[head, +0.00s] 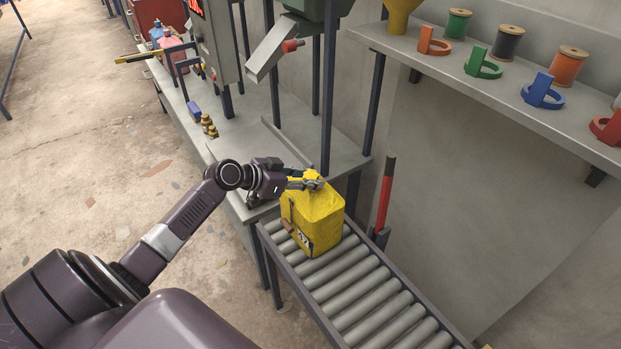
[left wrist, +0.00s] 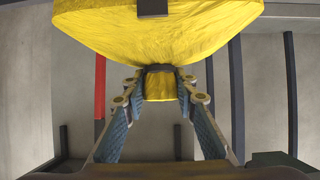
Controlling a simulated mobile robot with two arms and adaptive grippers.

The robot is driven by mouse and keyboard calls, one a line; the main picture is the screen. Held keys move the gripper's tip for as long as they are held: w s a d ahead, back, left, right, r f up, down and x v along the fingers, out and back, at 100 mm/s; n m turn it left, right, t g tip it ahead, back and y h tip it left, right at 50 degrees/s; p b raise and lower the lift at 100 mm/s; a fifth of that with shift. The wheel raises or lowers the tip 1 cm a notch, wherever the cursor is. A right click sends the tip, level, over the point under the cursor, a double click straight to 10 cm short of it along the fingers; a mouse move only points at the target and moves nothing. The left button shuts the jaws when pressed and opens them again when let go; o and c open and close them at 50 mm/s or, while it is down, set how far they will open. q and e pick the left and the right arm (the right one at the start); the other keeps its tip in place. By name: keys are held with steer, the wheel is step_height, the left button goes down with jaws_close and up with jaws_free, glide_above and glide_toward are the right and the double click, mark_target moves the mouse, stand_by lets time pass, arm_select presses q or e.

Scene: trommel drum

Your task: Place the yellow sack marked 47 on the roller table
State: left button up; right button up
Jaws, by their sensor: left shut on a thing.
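My left gripper (head: 316,183) is shut on the gathered neck at the top of the sack. In the left wrist view the yellow sack (left wrist: 155,35) fills the top, and the fingers of my left gripper (left wrist: 161,85) close on its neck. Whether the sack's base touches the rollers is hard to tell. My right gripper is not in view.
A grey bench (head: 245,135) with a chute (head: 270,52) adjoins the table's far end. A red and black post (head: 386,195) stands right of the sack. A wall shelf (head: 480,85) holds spools and coloured clamps. The nearer rollers are clear.

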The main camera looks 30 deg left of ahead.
arm_select(q)
steer(key=shift+r, duration=0.2)
steer(key=shift+f, duration=0.1)
steer(key=o, duration=0.8)
steer(key=shift+o, duration=0.2)
